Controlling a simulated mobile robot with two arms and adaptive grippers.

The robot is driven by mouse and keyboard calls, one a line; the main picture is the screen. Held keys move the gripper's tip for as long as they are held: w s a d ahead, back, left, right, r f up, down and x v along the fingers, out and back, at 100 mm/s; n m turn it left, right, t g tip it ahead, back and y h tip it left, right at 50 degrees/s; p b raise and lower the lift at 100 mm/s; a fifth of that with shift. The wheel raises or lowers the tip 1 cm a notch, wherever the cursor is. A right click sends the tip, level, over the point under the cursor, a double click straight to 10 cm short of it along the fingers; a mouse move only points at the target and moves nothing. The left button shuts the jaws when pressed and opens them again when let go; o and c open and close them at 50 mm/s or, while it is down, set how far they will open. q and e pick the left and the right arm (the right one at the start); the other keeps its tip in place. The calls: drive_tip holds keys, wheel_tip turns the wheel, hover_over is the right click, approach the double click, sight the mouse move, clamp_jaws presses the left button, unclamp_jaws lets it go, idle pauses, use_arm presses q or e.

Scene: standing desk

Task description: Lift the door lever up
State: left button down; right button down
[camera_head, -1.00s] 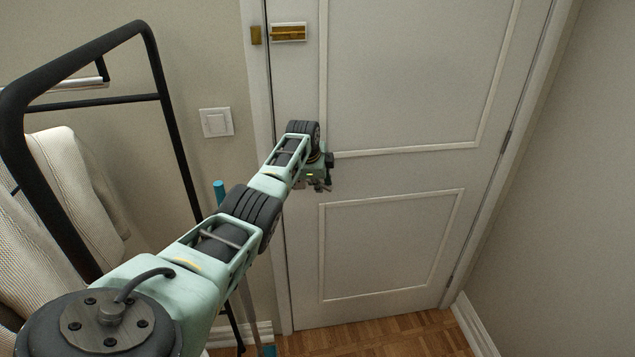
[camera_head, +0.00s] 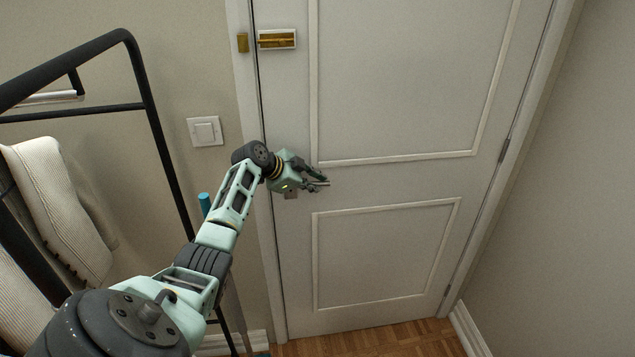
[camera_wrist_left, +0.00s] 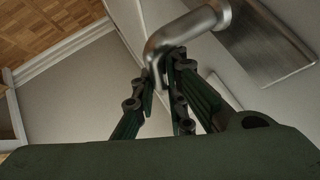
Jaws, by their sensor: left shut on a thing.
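The white door (camera_head: 390,110) fills the middle of the head view and looks closed. My left gripper (camera_head: 322,181) is at the door's left side, at handle height, and hides most of the lever there. In the left wrist view the metal door lever (camera_wrist_left: 186,36) curves out from its plate (camera_wrist_left: 262,45), and its end lies between the fingers of my left gripper (camera_wrist_left: 168,75). The fingers are shut on the lever. In the head view a small part of the handle plate (camera_head: 291,195) shows below the gripper. My right gripper is in neither view.
A brass latch (camera_head: 277,40) sits higher on the door. A light switch (camera_head: 205,131) is on the wall to the left. A black clothes rack (camera_head: 155,120) with pale garments (camera_head: 60,205) stands at the left, near my left arm. Wooden floor (camera_head: 400,340) lies below.

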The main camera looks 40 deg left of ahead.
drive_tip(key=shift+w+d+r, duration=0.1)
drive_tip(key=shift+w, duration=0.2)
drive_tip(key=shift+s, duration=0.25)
use_arm(q)
drive_tip(key=c, duration=1.8)
unclamp_jaws()
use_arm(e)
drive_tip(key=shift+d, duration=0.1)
use_arm(q)
drive_tip(key=shift+o, duration=0.2)
drive_tip(key=shift+r, duration=0.1)
drive_tip(key=v, duration=1.2)
drive_tip(key=shift+s, duration=0.1)
